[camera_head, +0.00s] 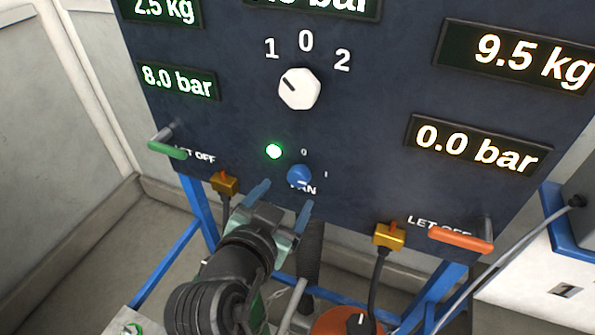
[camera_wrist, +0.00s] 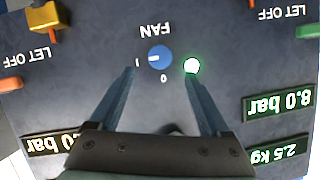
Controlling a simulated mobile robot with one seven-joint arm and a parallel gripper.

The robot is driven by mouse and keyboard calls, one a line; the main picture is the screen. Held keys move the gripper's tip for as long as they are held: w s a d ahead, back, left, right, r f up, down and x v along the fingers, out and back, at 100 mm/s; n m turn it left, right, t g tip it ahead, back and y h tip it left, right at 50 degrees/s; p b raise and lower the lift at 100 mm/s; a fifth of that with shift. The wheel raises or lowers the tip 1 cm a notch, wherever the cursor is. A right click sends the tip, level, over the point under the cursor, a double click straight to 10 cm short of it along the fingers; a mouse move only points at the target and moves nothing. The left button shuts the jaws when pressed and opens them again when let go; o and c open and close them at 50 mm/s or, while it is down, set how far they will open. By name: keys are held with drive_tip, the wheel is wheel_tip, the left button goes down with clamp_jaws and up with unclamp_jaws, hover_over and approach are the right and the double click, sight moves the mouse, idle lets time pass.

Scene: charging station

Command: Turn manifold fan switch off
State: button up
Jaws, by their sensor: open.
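The fan switch (camera_head: 299,175) is a small blue round knob on the dark panel, above the partly hidden label FAN. In the wrist view, which shows the panel upside down, the knob (camera_wrist: 160,57) has a white mark pointing towards the I label, not the 0. A green lamp (camera_head: 274,151) beside it is lit. It also shows in the wrist view (camera_wrist: 192,65). My gripper (camera_head: 285,195) is open and empty in front of the panel, just below the knob in the head view. In the wrist view, the knob appears between and beyond the fingertips (camera_wrist: 160,74).
A white selector knob (camera_head: 299,89) is higher on the panel. A green lever (camera_head: 167,150) is at the left and an orange lever (camera_head: 460,240) at the right. Yellow cable connectors (camera_head: 389,236) sit along the panel's lower edge.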

sight(297, 179)
drive_tip(key=p+x, duration=0.1)
drive_tip(key=x, duration=0.7)
drive_tip(key=shift+w, duration=0.3)
clamp_jaws()
